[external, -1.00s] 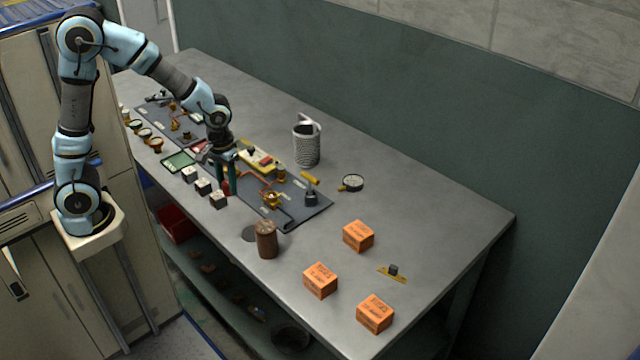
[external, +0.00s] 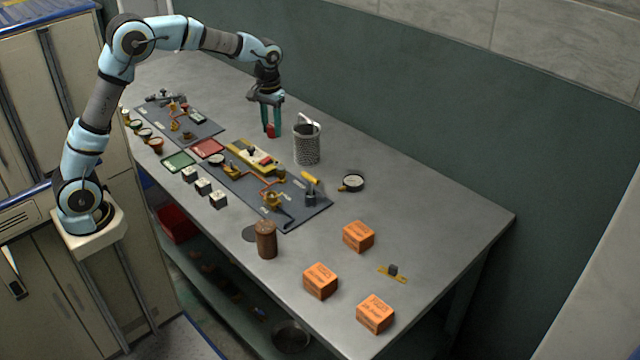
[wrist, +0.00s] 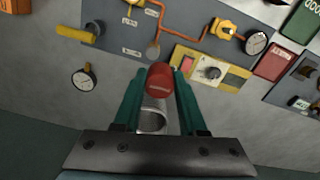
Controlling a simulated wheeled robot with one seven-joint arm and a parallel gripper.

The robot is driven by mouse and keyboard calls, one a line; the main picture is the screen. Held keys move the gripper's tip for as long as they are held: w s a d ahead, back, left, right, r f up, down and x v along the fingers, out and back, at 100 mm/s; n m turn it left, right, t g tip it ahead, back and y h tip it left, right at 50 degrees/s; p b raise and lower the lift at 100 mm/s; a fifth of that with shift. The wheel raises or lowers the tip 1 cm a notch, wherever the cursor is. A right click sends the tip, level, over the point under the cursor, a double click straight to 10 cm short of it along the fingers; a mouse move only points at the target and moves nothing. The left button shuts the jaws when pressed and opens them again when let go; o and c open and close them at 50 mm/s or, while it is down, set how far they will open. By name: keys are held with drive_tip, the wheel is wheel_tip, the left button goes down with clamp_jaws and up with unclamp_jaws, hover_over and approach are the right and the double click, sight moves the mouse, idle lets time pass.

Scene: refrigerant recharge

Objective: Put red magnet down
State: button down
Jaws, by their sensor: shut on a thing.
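The red magnet (wrist: 159,78) is a small red cylinder between the two green fingers of my gripper (wrist: 158,100) in the wrist view. My gripper is shut on it. In the external view my gripper (external: 271,122) points down at the back of the table, left of the perforated metal canister, and the red magnet (external: 270,131) shows at its fingertips. Whether the magnet touches the table or hangs just above it, I cannot tell.
The perforated canister (external: 307,146) with a handle stands close to the right of my gripper. Grey boards (external: 300,212) with copper pipes and valves lie in front. A round gauge (external: 351,182) and orange boxes (external: 358,236) are further right.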

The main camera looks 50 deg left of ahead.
drive_tip(key=w+a, duration=0.7)
drive_tip(key=w, duration=0.3)
hover_over(281, 144)
wheel_tip(281, 144, down, 6)
wheel_tip(281, 144, down, 11)
drive_tip(key=p, duration=0.3)
drive_tip(key=shift+f, duration=0.1)
drive_tip(key=shift+f, duration=0.2)
drive_tip(key=shift+c, duration=2.3)
unclamp_jaws()
drive_tip(key=shift+s, duration=0.1)
